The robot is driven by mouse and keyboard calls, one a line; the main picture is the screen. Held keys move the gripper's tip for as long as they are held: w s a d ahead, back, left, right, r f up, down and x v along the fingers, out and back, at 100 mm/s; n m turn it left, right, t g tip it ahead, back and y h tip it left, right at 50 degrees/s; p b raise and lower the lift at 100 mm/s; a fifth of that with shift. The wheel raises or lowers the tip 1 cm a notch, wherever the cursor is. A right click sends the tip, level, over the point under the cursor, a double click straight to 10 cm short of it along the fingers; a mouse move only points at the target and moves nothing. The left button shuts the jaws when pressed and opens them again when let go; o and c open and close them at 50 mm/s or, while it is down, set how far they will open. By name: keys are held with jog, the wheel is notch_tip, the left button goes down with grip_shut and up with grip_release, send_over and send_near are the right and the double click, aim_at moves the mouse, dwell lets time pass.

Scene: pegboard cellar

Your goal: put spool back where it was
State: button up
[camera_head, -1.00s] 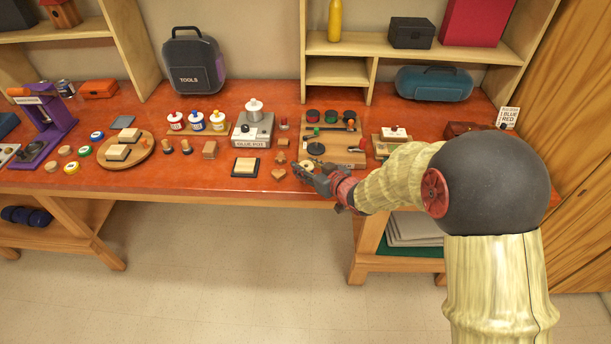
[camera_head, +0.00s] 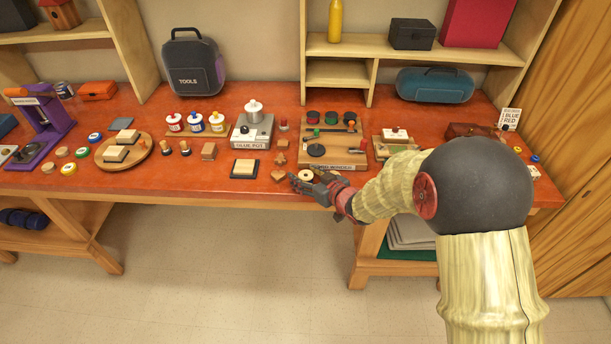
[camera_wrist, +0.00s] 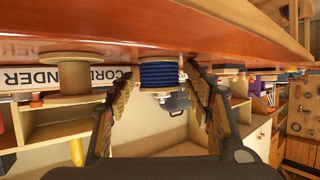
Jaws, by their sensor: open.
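A spool wound with dark blue cord, with pale wooden flanges, stands on the bench between my fingers in the wrist view (camera_wrist: 158,74). That view is upside down, with the bench at the top. In the head view a pale round top with a centre hole (camera_head: 305,175), which looks like this spool, shows at the bench's front edge beside my gripper (camera_head: 312,182). My gripper is open, its fingers on either side of the spool (camera_wrist: 162,80). I cannot tell whether either finger touches it. The cord winder board (camera_head: 345,157) lies just behind, its label partly hidden.
A bare wooden spool (camera_wrist: 63,80) stands near the winder in the wrist view. Small wooden blocks (camera_head: 278,174) lie left of my gripper. A glue pot (camera_head: 252,131) and a sanding-block-like piece (camera_head: 244,167) stand further left. Open floor (camera_head: 220,270) lies before the bench.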

jog(key=shift+r, duration=0.25)
jog(key=p+v, duration=0.3)
jog(key=v, duration=0.9)
jog(key=s+d+r+m+g+h, duration=0.1)
jog(key=s+d+r+m+h, duration=0.1)
jog(key=s+d+r+h, duration=0.35)
jog(key=s+d+r+m+h, duration=0.2)
jog(key=d+r+m+h, duration=0.1)
jog(key=d+r, duration=0.55)
jog(key=s+r+m+g+y, duration=0.1)
jog(key=s+g, duration=0.3)
jog(key=s, duration=1.7)
jog(key=shift+s+a+r+m+g, duration=0.3)
jog(key=shift+r+m, duration=0.1)
jog(key=shift+r, duration=0.2)
